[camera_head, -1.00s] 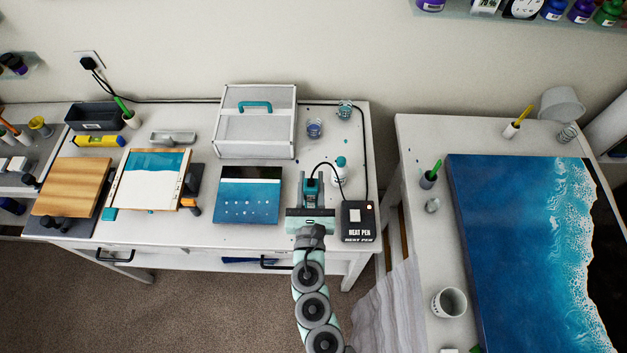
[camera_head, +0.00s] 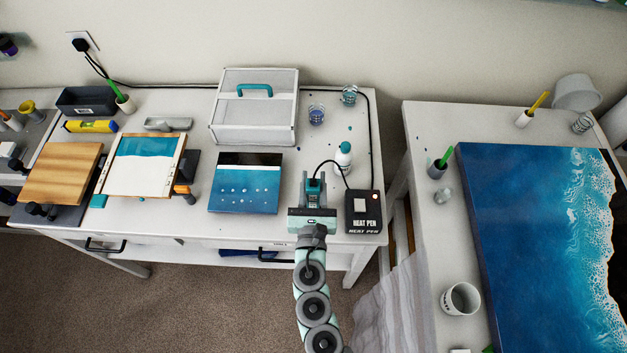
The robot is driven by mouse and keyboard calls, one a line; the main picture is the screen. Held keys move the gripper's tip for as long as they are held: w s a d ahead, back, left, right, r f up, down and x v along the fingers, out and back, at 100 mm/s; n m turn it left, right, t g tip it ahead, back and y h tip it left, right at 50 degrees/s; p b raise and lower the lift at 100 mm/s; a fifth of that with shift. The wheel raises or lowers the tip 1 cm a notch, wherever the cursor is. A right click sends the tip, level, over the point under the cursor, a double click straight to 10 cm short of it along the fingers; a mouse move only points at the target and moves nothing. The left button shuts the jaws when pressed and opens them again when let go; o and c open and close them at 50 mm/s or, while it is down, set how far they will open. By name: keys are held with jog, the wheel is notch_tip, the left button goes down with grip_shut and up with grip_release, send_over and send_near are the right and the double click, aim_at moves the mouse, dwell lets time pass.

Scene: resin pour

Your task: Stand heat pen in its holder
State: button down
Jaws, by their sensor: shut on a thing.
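My gripper (camera_head: 314,192) is over the front right part of the white table, between the blue panel and the heat pen's control box. A black cord runs from the pen to the black control box (camera_head: 363,222), labelled HEAT PEN, with a lit orange-red light. The pen's holder cannot be clearly made out; the gripper and arm cover the area around the pen. I cannot tell whether the pen touches anything below it.
A blue panel (camera_head: 247,197) lies left of my gripper, with a white case (camera_head: 254,130) behind it. Glass cups (camera_head: 316,115) stand farther back. A second table (camera_head: 425,130) holds a large ocean panel.

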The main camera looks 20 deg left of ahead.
jog(key=shift+f+b, duration=0.3)
jog(key=shift+f, duration=0.2)
jog(key=c, duration=1)
grip_release()
jog(key=b+v, duration=0.2)
jog(key=v, duration=0.8)
jog(key=shift+s+d, duration=0.15)
jog(key=shift+s, duration=0.25)
